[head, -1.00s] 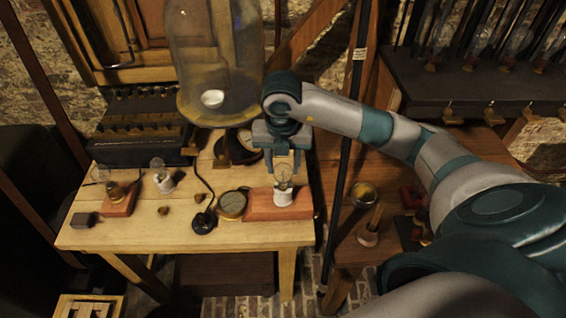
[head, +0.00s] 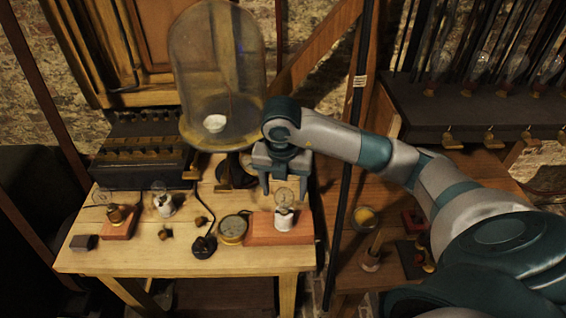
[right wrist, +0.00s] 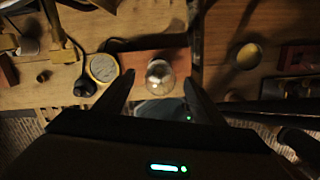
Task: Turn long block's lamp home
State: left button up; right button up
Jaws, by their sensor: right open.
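The long block (head: 262,229) is a reddish-brown wooden slab on the right of the table. A white socket (head: 283,220) stands upright on its right part, with a clear glass bulb (head: 284,196) above it. My right gripper (head: 284,188) points down at the bulb, with a finger on either side and visible gaps. In the right wrist view the bulb (right wrist: 159,74) lies between the open fingers (right wrist: 156,88). The bulb's seating is too small to judge. My left gripper is out of view.
A round brass-rimmed dial (head: 233,228) and a black knob-like piece (head: 204,246) stand left of the block. A glass dome (head: 217,75) rises behind. A shorter block (head: 119,224) and another bulb in a white holder (head: 164,205) are at left. A dark pole (head: 345,200) stands close right.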

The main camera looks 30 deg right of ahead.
notch_tip(320, 180, up, 17)
jog(key=s+a+b, duration=0.1)
jog(key=shift+s+a, duration=0.2)
jog(key=shift+a, duration=0.05)
dwell(0.8)
jog(key=shift+f, duration=0.1)
dwell(0.4)
